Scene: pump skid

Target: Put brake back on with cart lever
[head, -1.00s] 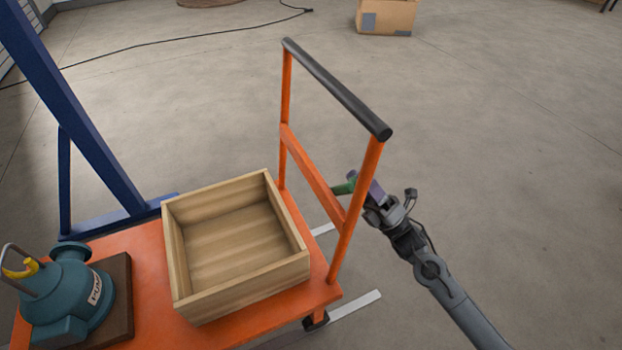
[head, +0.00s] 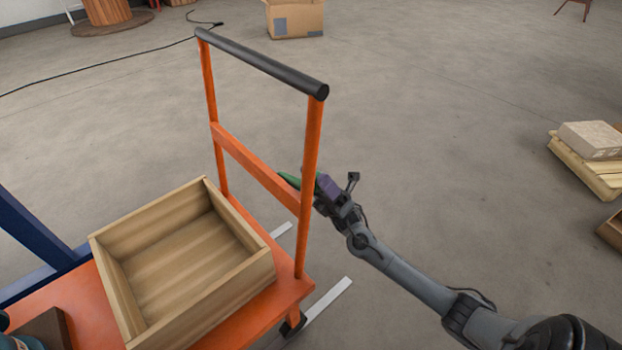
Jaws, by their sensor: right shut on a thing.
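The orange cart (head: 255,327) stands at the lower left, with an upright orange push frame and a black handle bar (head: 262,63). The green cart lever (head: 289,180) shows at the frame's crossbar, just left of the right-hand post. That post and the crossbar hide part of the lever. My right gripper (head: 322,187), with purplish fingers, is behind and right of the post, shut on the lever. Its fingertips are partly covered by the post. My left gripper is not in view.
An open wooden box (head: 190,255) sits on the cart deck. A blue steel frame (head: 38,232) stands at the left. A cardboard box (head: 295,18) and a pallet with a block (head: 590,141) are farther off. White floor strips (head: 328,300) lie by the cart.

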